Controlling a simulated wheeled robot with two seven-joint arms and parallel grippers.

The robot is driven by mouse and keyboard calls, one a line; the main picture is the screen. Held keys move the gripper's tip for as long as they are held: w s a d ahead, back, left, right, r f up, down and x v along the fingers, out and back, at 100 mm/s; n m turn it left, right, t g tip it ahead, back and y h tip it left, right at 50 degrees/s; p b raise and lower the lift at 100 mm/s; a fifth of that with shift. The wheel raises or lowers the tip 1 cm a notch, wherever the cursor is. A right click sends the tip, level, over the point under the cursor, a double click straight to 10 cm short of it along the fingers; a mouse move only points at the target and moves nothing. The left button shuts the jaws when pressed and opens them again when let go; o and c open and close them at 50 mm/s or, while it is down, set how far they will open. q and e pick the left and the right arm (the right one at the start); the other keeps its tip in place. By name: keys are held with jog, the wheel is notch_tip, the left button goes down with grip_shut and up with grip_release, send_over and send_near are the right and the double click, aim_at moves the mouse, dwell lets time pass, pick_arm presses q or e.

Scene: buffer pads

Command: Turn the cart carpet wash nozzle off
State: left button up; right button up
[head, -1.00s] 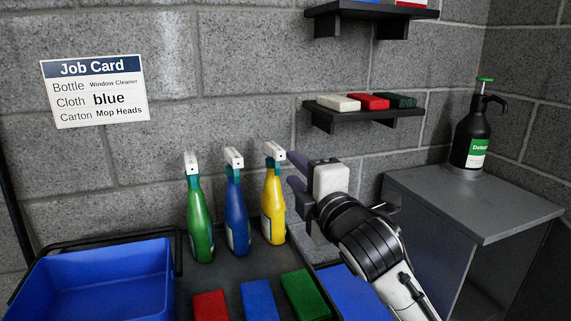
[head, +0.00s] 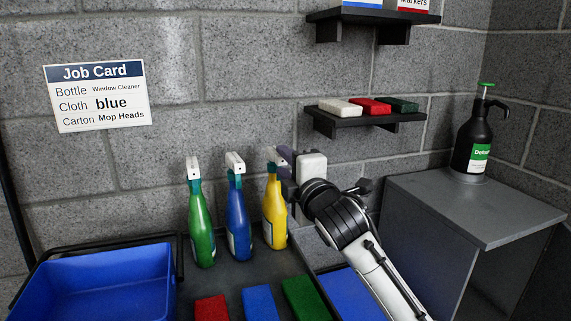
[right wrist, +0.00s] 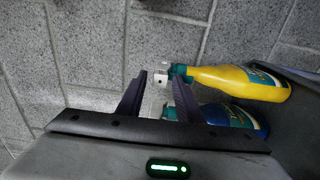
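Three spray bottles with white nozzle heads stand upright on the cart: a green bottle (head: 202,225), a blue bottle (head: 238,215) and a yellow bottle (head: 273,215). Their labels are too small to read in the head view. My right gripper (head: 284,173) is at the yellow bottle's head, coming from the right. In the right wrist view, my right gripper (right wrist: 160,90) is open, with the white nozzle tip (right wrist: 160,79) showing between its fingers. The yellow bottle (right wrist: 240,82) and blue bottle (right wrist: 230,117) lie to the right there. My left gripper is out of view.
The cart also holds a blue bin (head: 95,285) and red (head: 212,307), blue (head: 259,300) and green (head: 305,297) cloths. A black pump bottle (head: 474,140) stands on a grey cabinet (head: 480,205). A wall shelf (head: 365,120) is above the arm.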

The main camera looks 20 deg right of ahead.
jog(key=shift+c, duration=0.2)
jog(key=c, duration=0.5)
jog(key=shift+r+n+p, duration=0.1)
jog(key=shift+n+p, duration=0.3)
jog(key=shift+p, duration=0.2)
jog(key=shift+c, duration=0.2)
jog(key=shift+n+p, duration=2.65)
jog(key=shift+n, duration=0.25)
jog(key=n, duration=0.6)
jog(key=shift+d, duration=0.1)
jog(key=n, duration=0.6)
jog(key=o, duration=0.6)
